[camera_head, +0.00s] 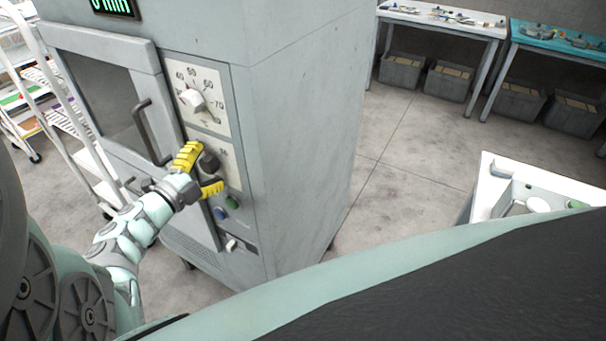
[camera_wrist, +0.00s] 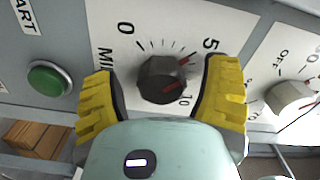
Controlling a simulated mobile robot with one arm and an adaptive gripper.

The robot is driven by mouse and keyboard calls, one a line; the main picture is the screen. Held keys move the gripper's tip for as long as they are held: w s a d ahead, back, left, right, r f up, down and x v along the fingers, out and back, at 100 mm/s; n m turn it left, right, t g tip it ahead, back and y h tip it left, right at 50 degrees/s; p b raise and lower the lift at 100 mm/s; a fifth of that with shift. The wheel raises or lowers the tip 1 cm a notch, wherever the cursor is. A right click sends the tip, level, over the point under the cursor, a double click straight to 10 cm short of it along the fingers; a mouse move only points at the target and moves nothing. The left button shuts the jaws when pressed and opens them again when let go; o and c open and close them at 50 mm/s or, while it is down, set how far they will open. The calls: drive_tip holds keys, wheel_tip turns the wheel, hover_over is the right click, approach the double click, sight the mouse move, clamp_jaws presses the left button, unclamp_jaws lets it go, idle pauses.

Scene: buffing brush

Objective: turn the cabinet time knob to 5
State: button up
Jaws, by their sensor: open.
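The cabinet's time knob (camera_wrist: 163,78) is dark, round and ridged, on a white dial plate marked 0, 5 and 10 with MIN beside it. Red marking shows on the knob, part of it on the side facing the 5. In the head view the knob (camera_head: 209,161) sits on the front panel of the grey cabinet (camera_head: 300,150), below the temperature dial. My gripper (camera_head: 209,167) has yellow fingers, open on either side of the knob. In the wrist view my gripper (camera_wrist: 165,85) shows gaps between both fingers and the knob.
A white temperature knob (camera_head: 192,98) sits above, near a dark door handle (camera_head: 150,132). A green button (camera_wrist: 48,78) is beside the time dial. A display (camera_head: 113,6) is cut off at the top.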

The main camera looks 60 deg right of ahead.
drive_tip(key=a, duration=1.2)
drive_tip(key=shift+s, duration=0.45)
